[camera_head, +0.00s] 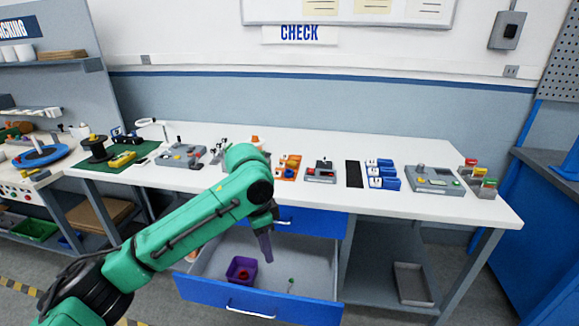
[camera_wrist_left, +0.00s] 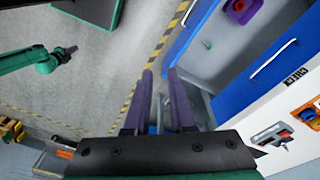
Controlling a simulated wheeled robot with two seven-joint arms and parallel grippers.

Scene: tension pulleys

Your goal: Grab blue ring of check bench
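My left gripper (camera_head: 266,250) points down over the open drawer (camera_head: 215,262) of the white check bench (camera_head: 330,146). In the left wrist view the two purple fingers of my left gripper (camera_wrist_left: 160,75) stand apart with nothing held between their tips.
On the bench stand blue bins (camera_head: 390,182), a grey device (camera_head: 434,180) and an orange tray (camera_head: 288,168). A blue round piece (camera_head: 41,156) lies on the table at the far left. A closed blue drawer (camera_head: 310,224) is above the open one.

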